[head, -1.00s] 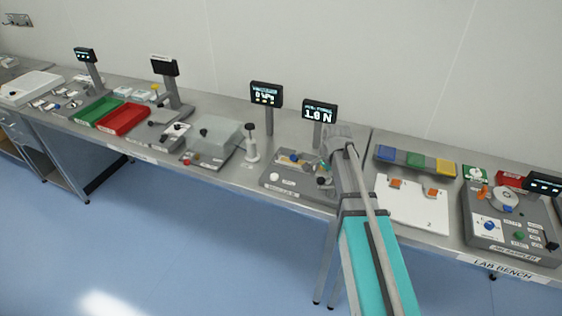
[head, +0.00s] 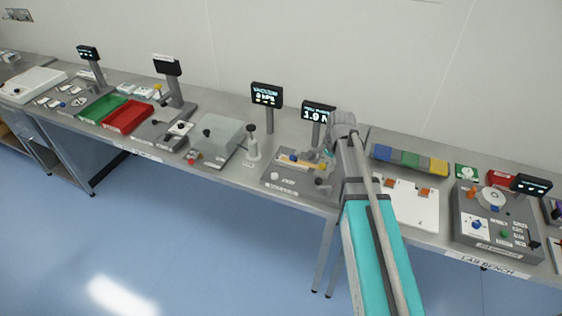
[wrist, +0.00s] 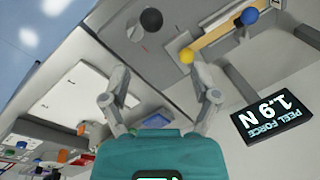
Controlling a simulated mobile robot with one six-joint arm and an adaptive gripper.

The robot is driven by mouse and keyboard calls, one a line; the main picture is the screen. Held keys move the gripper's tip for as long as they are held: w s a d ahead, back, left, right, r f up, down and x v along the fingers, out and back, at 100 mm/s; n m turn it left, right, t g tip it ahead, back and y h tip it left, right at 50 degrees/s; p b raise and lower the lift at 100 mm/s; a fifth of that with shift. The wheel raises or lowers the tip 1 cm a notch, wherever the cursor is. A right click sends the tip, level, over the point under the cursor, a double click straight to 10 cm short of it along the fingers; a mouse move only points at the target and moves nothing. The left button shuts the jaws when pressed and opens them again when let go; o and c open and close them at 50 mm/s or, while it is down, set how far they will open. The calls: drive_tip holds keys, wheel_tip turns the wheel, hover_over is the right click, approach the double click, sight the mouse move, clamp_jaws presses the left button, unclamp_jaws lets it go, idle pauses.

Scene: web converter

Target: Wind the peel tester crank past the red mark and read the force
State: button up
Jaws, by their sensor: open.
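The peel tester (head: 290,188) is a grey box on the bench, partly behind my arm in the head view. Its display (wrist: 272,113) shows PEEL FORCE 1.9 N in the wrist view; the display also shows in the head view (head: 318,112), partly covered by my arm. A dark round knob (wrist: 151,20), which looks like the crank's handle, stands on the tester, with a small red line (wrist: 145,49) beside it. A yellow ball (wrist: 187,56) is close to my right fingertip. My gripper (wrist: 157,72) is open and empty, its fingers apart, below the dark knob in the picture.
A blue ball (wrist: 249,16) stands by the tester's light strip. A white board with orange clips (head: 405,205) lies right of my arm. A white post (head: 252,148) and a vacuum display (head: 267,94) stand to the left. Floor in front is clear.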

drive_tip(key=s+d+f+n+g+h+b, duration=0.1)
drive_tip(key=s+d+f+n+b, duration=0.1)
drive_tip(key=s+f+n+b, duration=0.45)
drive_tip(key=s+d+f+n+g+b, duration=0.1)
drive_tip(key=s+d+f+n+b, duration=0.2)
drive_tip(key=s+f+b, duration=0.65)
drive_tip(key=w+a+r+t+h, duration=0.2)
drive_tip(key=w+a, duration=0.4)
drive_tip(key=w, duration=0.1)
drive_tip(key=w+a+r+n+t+h+p, duration=0.1)
drive_tip(key=w+a+r+t+h, duration=0.1)
drive_tip(key=w+a, duration=0.4)
drive_tip(key=w+a+r+t+h, duration=0.1)
drive_tip(key=w+a+r+t, duration=0.1)
drive_tip(key=w+a, duration=0.5)
drive_tip(key=shift+w+r+n+h+p, duration=0.25)
drive_tip(key=shift+w+h+p, duration=0.15)
drive_tip(key=shift+w, duration=0.4)
drive_tip(key=shift+w+a+r+t, duration=0.2)
drive_tip(key=shift+w+a+t, duration=0.25)
drive_tip(key=shift+a, duration=0.35)
idle(0.5)
